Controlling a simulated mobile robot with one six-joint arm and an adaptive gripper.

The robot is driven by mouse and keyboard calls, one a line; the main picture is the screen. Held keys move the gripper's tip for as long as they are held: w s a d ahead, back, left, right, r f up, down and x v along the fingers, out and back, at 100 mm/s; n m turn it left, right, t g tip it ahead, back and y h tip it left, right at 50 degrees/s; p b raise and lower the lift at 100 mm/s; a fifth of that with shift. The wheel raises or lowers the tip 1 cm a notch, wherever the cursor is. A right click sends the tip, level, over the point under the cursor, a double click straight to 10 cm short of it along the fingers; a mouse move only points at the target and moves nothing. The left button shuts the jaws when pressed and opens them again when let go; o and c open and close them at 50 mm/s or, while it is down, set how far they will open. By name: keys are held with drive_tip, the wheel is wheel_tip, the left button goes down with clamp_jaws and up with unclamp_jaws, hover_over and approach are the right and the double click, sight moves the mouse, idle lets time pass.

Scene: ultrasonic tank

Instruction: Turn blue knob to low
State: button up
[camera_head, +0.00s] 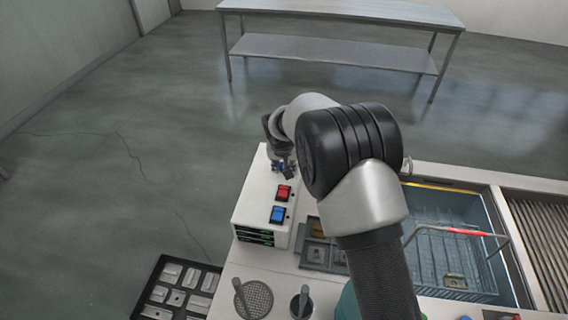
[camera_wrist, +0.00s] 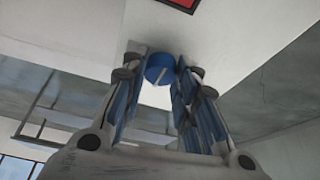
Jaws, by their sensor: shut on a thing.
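The blue knob (camera_wrist: 160,68) sits on the white face of the control box and shows between my fingers in the wrist view. A pale pointer line runs slantwise across its face. My gripper (camera_wrist: 160,75) has one finger on each side of the knob and is shut on it. In the head view my gripper (camera_head: 282,170) is at the far end of the control box (camera_head: 262,205), and only a bit of blue shows there. Any low marking around the knob is too small to see.
A red switch (camera_head: 284,193) and a blue switch (camera_head: 278,214) are on the box near the gripper. A tank (camera_head: 440,205) with a wire basket (camera_head: 450,262) stands to the right. A black tray of parts (camera_head: 178,290) lies at lower left. Open floor is to the left.

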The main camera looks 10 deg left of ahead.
drive_tip(key=shift+n+p, duration=0.3)
drive_tip(key=shift+d+r+n+y+p, duration=0.1)
drive_tip(key=shift+n+y+p, duration=0.3)
drive_tip(key=shift+n, duration=0.1)
drive_tip(key=n, duration=0.2)
drive_tip(key=shift+w+n+g+y, duration=0.1)
drive_tip(key=shift+n+g+y, duration=0.2)
drive_tip(key=shift+y, duration=0.1)
drive_tip(key=n+b, duration=0.1)
drive_tip(key=n+g+y+b, duration=0.1)
drive_tip(key=n+b, duration=0.1)
drive_tip(key=shift+d+f+n, duration=0.15)
drive_tip(key=shift+f+n, duration=0.15)
drive_tip(key=shift+w+r+n+g+y+b, duration=0.1)
drive_tip(key=shift+n+g+y+b, duration=0.2)
drive_tip(key=shift+n+b, duration=0.55)
drive_tip(key=shift+r+n+g+y+b, duration=0.1)
drive_tip(key=shift+n+g+b, duration=0.4)
drive_tip(key=shift+n, duration=0.65)
drive_tip(key=o, duration=1)
